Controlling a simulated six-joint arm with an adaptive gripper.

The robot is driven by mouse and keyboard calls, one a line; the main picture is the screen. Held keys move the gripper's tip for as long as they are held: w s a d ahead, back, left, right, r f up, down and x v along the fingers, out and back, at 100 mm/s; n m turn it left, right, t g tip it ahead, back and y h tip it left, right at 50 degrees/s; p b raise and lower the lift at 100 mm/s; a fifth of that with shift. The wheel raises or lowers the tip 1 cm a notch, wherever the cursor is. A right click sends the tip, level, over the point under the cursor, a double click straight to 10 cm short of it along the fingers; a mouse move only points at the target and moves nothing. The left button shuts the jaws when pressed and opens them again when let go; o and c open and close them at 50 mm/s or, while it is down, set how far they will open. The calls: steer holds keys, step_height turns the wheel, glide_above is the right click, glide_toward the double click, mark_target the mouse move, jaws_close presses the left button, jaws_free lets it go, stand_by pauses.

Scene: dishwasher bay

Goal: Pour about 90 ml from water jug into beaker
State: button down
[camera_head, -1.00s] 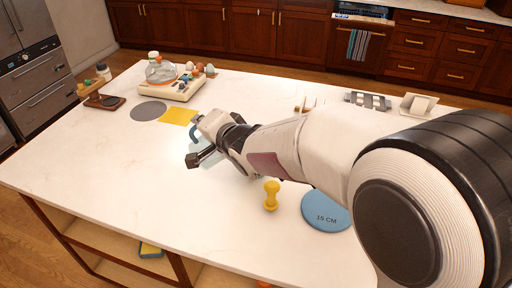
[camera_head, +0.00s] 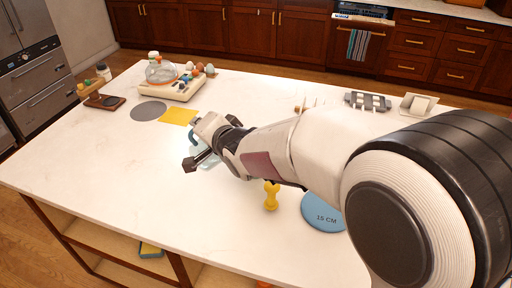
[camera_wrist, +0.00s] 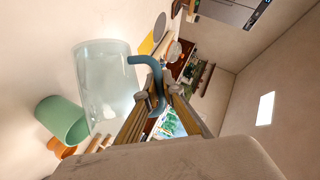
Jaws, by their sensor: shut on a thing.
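The water jug (camera_wrist: 103,85) is a clear vessel with a blue curved handle (camera_wrist: 157,68), seen at the left centre of the wrist view. My gripper (camera_wrist: 160,93) is shut on this handle. In the head view the handle (camera_head: 193,138) shows at the wrist, and most of the jug is hidden behind my arm. A pale green cup-like vessel (camera_wrist: 62,120) stands beside the jug in the wrist view. I cannot make out a separate clear beaker, nor whether the green vessel is the beaker. The water level and the jug's tilt are hard to tell.
A yellow square (camera_head: 178,116) and a grey disc (camera_head: 149,111) lie beyond the gripper. A yellow dumbbell-shaped piece (camera_head: 271,196) and a blue disc marked 15 CM (camera_head: 325,211) are near my arm. An orange item (camera_wrist: 60,148) is by the green vessel. The left front counter is clear.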

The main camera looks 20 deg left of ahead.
steer(key=shift+s+a+f+n+h, duration=0.3)
steer(key=shift+a+f+n, duration=0.15)
steer(key=shift+f, duration=0.35)
steer(key=shift+s+a+f+n+h, duration=0.25)
steer(key=shift+a+f+n, duration=0.2)
steer(key=shift+f, duration=0.3)
stand_by(0.9)
steer(key=shift+s+a+f+n+t+h, duration=0.15)
steer(key=shift+s+a+f+n+t, duration=0.05)
steer(key=shift+f, duration=0.15)
steer(key=shift+s+a+f+n+t+h, duration=0.1)
steer(key=shift+s+a+f+n+t, duration=0.1)
steer(key=shift+f, duration=0.15)
steer(key=shift+s+a+f+n+t+h, duration=0.5)
steer(key=shift+a+f+n, duration=0.3)
steer(key=shift+f, duration=0.4)
steer(key=shift+s+a+f+n+t+h, duration=0.3)
steer(key=shift+s+a+f+n+h, duration=0.3)
steer(key=shift+a+f+n, duration=0.45)
steer(key=shift+s+a+f+n+t+h, duration=0.4)
steer(key=shift+s+a+f+n+h, duration=0.15)
steer(key=shift+f, duration=0.8)
